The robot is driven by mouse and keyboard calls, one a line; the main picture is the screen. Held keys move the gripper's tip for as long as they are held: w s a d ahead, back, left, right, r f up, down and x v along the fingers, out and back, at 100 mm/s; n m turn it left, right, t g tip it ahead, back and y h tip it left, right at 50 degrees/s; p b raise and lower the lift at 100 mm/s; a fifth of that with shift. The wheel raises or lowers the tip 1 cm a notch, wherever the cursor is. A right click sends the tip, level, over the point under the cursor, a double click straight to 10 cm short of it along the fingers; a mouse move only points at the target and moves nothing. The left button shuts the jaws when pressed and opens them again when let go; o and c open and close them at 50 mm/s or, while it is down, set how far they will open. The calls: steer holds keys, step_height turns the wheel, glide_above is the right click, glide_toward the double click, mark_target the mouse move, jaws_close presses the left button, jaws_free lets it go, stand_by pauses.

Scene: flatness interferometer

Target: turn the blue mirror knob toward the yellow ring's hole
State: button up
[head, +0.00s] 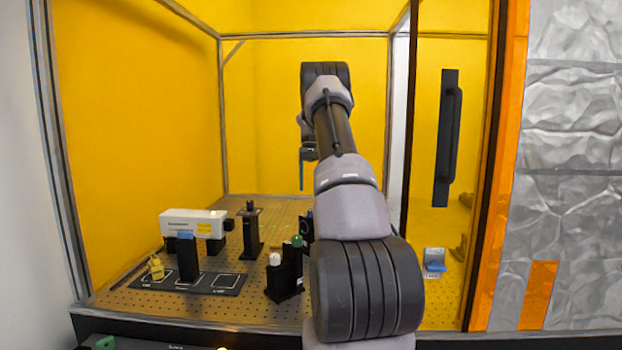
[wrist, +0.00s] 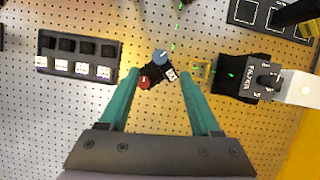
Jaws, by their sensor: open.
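In the wrist view the blue mirror knob (wrist: 161,57) sits on a small dark mount, above and right of a red knob (wrist: 146,82). The mount carries a white label. A small yellow piece (wrist: 200,71), which looks like the yellow ring, is to the right of the mount; its hole is not clear. My gripper (wrist: 160,76) is open, with one teal finger on each side of the mount and nothing held. In the head view my gripper (head: 302,172) hangs above the breadboard, partly hidden by my arm. I cannot make out the blue knob there.
A dark filter holder (wrist: 262,78) stands right of my fingers. A dark box with white labels (wrist: 75,58) lies left. Green light spots show on the breadboard (wrist: 110,20). In the head view a white instrument (head: 190,223) and black posts stand left of my arm.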

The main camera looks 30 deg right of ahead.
steer(key=shift+v, duration=1.3)
step_height(320, 180, up, 11)
stand_by(1.5)
steer(key=s+a+r+n+t+h, duration=0.1)
steer(key=s+a+r+n+t, duration=0.1)
steer(key=s+a+r, duration=0.45)
steer(key=s+a+r+n+t+h, duration=0.1)
steer(key=s+a+r+t, duration=0.15)
steer(key=s+a, duration=0.6)
steer(key=s+a+f+t, duration=0.3)
steer(key=s+a+f, duration=0.1)
steer(key=s+a, duration=0.4)
steer(key=s+a+f+t+y, duration=0.1)
steer(key=s+a+f+t, duration=0.2)
steer(key=s+a, duration=0.5)
steer(key=shift+s+a+f+m+t+y, duration=0.3)
steer(key=shift+s+a+f+m+t, duration=0.1)
steer(key=shift+a+f, duration=0.35)
